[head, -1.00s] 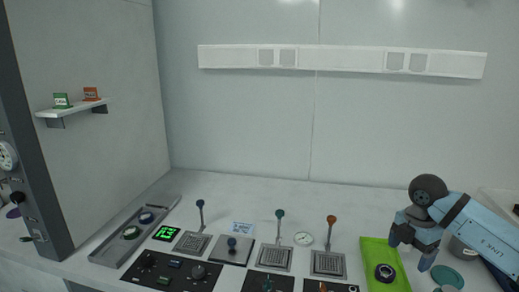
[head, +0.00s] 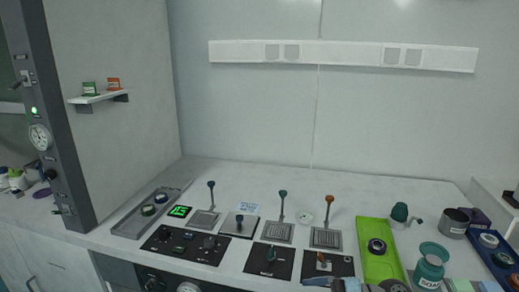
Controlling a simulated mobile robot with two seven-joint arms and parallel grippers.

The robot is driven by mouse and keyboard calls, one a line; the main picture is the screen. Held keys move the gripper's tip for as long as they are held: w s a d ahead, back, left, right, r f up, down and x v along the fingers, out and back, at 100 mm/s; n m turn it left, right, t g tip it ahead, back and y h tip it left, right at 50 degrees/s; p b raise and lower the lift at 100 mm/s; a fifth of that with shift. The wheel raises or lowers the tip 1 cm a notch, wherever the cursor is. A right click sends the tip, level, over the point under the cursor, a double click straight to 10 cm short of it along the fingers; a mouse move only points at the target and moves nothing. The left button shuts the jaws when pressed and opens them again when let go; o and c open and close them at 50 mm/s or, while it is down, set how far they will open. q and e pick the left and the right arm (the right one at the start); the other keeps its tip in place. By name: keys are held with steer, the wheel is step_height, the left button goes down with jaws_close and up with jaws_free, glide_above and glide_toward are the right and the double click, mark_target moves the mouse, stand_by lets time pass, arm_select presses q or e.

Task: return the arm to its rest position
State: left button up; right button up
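Part of my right arm shows at the bottom edge of the head view, below the green tray (head: 376,235), as light blue and dark pieces. My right gripper (head: 318,281) seems to be the blue-grey piece at its left end, low in front of the control panels. It is cut off by the frame, so I cannot tell whether its fingers are apart or whether it holds anything. My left gripper is not in view.
The green tray holds a dark ring (head: 376,246). A teal jar (head: 430,263), a dark green bulb-shaped thing (head: 399,212) and a grey cup (head: 455,222) stand to its right. Levers, panels and a grey tray (head: 152,208) line the bench. The bench behind them is clear.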

steer(key=s+d+f+m+t+h, duration=0.45)
steer(key=s+f+m+h, duration=0.3)
steer(key=f+m, duration=0.4)
steer(key=s+d+f+m+t+h, duration=0.3)
steer(key=s+f+m+t+h, duration=0.25)
steer(key=s+f+m, duration=0.5)
arm_select(q)
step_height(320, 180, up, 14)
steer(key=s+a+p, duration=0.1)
steer(key=p, duration=1.6)
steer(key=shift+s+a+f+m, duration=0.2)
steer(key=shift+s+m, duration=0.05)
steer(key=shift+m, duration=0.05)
arm_select(e)
step_height(320, 180, up, 14)
steer(key=w+m, duration=0.1)
steer(key=shift+d+h, duration=0.3)
steer(key=shift+d, duration=0.1)
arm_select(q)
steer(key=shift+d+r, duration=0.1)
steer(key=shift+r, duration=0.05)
arm_select(e)
steer(key=shift+a, duration=0.1)
